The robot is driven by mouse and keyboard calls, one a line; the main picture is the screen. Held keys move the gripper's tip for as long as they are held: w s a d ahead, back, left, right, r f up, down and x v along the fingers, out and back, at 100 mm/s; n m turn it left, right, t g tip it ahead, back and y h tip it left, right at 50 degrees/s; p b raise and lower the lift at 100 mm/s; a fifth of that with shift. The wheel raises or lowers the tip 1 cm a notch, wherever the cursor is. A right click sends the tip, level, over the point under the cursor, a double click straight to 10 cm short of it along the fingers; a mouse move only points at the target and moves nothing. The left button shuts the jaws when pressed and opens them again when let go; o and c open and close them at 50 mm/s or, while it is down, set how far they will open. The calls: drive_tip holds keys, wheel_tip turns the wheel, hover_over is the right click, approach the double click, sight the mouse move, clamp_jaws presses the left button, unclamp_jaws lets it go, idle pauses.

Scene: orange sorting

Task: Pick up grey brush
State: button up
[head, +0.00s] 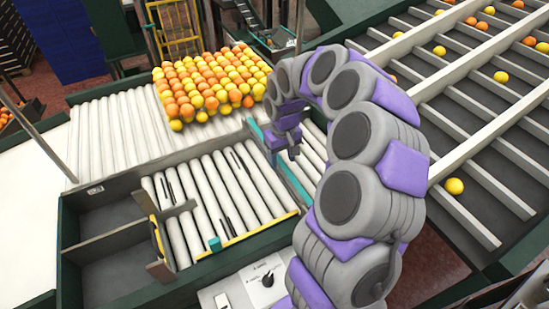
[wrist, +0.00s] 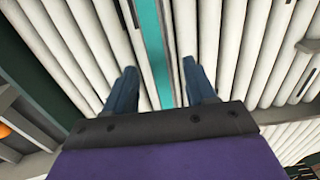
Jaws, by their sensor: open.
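I cannot make out a grey brush for certain in either view. My gripper (head: 284,150) hangs from my purple and grey arm above the white rollers (head: 226,187) in the head view. In the wrist view its two blue-grey fingers (wrist: 158,70) are apart with nothing between them. A teal strip (wrist: 150,40) between two banks of white rollers lies beneath the fingers. Thin dark slots or strips show on the rollers; they are too small to tell apart. My arm hides part of the scene to the right of the rollers.
Many oranges and yellow fruits (head: 210,83) lie on the rollers behind. A dark bin (head: 113,221) with compartments stands at left. A brown cross-shaped piece (head: 170,215) sits at the rollers' left edge. A slatted conveyor (head: 470,110) with scattered fruit fills the right. A control box (head: 255,288) is in front.

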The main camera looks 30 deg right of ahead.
sight(282, 164)
wheel_tip(282, 164, down, 4)
drive_tip(key=shift+d+r, duration=0.15)
drive_tip(key=shift+r, duration=0.1)
drive_tip(key=shift+c, duration=0.4)
clamp_jaws()
